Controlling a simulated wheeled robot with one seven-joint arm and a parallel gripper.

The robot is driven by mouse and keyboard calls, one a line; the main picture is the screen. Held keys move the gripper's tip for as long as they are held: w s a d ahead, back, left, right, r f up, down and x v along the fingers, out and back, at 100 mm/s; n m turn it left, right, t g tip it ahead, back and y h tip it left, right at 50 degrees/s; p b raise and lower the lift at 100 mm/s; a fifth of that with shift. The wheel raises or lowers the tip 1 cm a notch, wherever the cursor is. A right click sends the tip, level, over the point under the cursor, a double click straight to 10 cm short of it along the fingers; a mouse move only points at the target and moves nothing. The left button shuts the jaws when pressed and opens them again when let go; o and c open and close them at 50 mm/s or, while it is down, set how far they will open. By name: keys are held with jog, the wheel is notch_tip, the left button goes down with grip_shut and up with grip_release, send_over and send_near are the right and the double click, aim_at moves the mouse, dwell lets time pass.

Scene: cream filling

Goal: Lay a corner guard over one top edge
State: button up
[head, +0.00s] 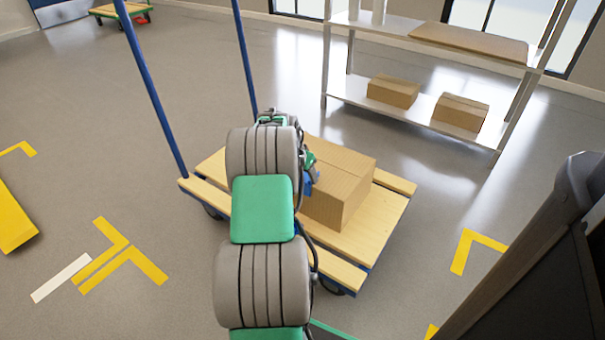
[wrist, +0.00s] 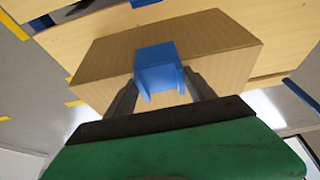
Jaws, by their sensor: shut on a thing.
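A cardboard box (head: 341,190) sits on the wooden deck of a trolley; it also shows in the wrist view (wrist: 225,65). A blue corner guard (wrist: 157,62) is between the fingers of my gripper (wrist: 160,88), which is shut on it. In the wrist view the guard overlaps the middle of one top edge of the box. I cannot tell whether it touches the box. In the head view only a little of the blue guard (head: 308,183) shows at the box's left side, and my arm hides most of the gripper.
The trolley (head: 385,225) has slatted wood and two tall blue posts (head: 150,85) at its left. A shelf rack (head: 420,115) with two cartons stands behind. A yellow block (head: 14,218) lies at far left. Open floor with yellow markings surrounds the trolley.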

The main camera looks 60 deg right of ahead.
jog(key=shift+d, duration=0.2)
jog(key=o, duration=1.5)
jog(key=shift+c, duration=0.2)
